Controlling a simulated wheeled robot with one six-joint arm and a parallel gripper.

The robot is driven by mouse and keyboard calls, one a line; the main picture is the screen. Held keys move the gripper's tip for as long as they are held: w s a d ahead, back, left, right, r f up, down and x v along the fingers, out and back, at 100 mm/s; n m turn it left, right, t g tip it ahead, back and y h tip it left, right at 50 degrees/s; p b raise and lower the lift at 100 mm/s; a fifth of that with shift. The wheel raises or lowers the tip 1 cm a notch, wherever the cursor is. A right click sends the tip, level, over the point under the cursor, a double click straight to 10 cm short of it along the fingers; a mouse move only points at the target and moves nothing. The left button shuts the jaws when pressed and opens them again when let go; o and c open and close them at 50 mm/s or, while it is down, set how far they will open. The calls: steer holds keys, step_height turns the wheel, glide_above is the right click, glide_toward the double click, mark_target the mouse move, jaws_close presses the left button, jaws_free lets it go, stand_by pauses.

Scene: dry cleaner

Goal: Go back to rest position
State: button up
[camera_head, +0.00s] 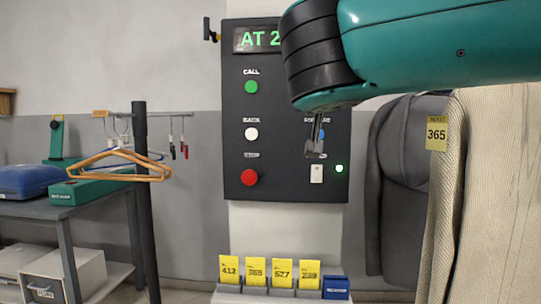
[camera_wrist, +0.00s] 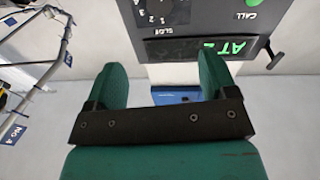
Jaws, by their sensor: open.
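My gripper (camera_wrist: 162,82) shows in the wrist view with its two green fingers apart. Nothing is held between them. Beyond the fingers, the dark control panel (camera_wrist: 210,22) shows with a green lit display (camera_wrist: 233,47) and part of a numbered dial. In the head view my teal arm reaches in from the upper right and covers the panel's upper right part. I cannot make out the gripper fingers there. The panel (camera_head: 290,190) carries a green button (camera_head: 251,87), a white button (camera_head: 251,134) and a red button (camera_head: 250,177).
At right a beige garment (camera_head: 490,190) with a yellow tag (camera_head: 437,133) hangs before a dark garment (camera_head: 402,210). Wooden hangers (camera_head: 120,172) hang on a rail at left, near a grey table (camera_head: 60,213). Yellow numbered tags (camera_head: 255,271) stand below the panel.

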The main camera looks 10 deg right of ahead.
step_height(320, 180, down, 15)
steer(key=s+n+g+y, duration=0.1)
steer(key=n+g+y, duration=0.3)
steer(key=g+y, duration=0.15)
steer(key=s+a+f+n+g+y, duration=0.1)
steer(key=s+f+n+g+y, duration=0.15)
steer(key=s+f+g, duration=0.6)
steer(key=s+a+f+n+g+y, duration=0.1)
steer(key=s+f+n+g+y, duration=0.15)
steer(key=s+f, duration=1)
steer(key=s+r+g+p, duration=0.1)
steer(key=s+r+p, duration=0.1)
steer(key=r+p, duration=0.7)
steer(key=s+r+n+p, duration=0.1)
steer(key=s+r+p, duration=0.2)
steer(key=r+p, duration=0.6)
step_height(320, 180, up, 3)
steer(key=shift+s+a+r+g, duration=0.1)
steer(key=shift+s+a+g, duration=0.1)
steer(key=shift+a+g, duration=0.15)
